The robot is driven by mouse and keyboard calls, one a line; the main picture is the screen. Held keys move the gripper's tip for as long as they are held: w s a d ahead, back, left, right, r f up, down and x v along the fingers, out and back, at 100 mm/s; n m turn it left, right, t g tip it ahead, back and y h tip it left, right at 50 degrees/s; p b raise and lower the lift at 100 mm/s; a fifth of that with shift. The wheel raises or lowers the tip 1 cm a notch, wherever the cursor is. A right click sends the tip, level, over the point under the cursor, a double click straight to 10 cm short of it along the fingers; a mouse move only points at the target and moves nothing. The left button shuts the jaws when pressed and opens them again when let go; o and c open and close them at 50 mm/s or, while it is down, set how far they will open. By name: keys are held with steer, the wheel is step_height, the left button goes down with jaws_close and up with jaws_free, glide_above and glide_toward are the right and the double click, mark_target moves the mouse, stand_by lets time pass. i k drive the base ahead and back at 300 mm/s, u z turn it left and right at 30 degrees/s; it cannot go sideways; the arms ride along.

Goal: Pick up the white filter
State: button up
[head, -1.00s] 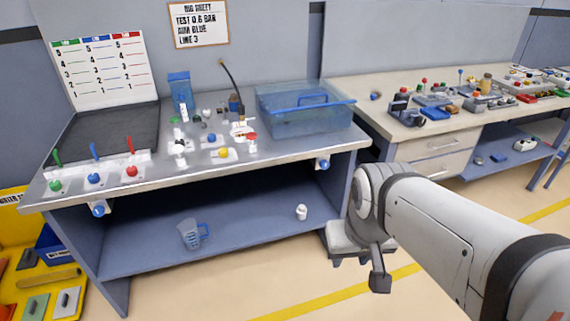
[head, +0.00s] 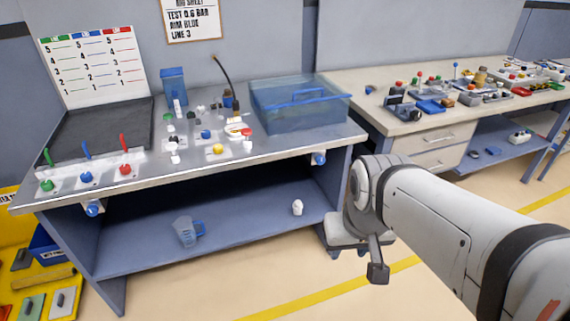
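A small white piece (head: 297,207) with a narrower top stands on the lower shelf of the near bench, right of the middle. It may be the white filter, but it is too small to be sure. Other small white parts (head: 175,155) are among the fittings on the bench top, also too small to name surely. The dark end of my gripper (head: 377,270) hangs at the right, in front of the bench's right leg and apart from the white piece. Its fingers do not show clearly.
A clear jug (head: 186,232) with a blue handle stands on the same shelf (head: 245,220), further left. Coloured levers (head: 86,176) and a blue see-through tank (head: 300,110) are on the bench top. A second bench (head: 440,120) with many parts stands right. Open floor lies in front.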

mark_target(297, 205)
steer(key=z, duration=3.4)
steer(key=k, duration=1.7)
steer(key=u, duration=2.05)
steer(key=i, duration=0.65)
steer(key=u, duration=0.05)
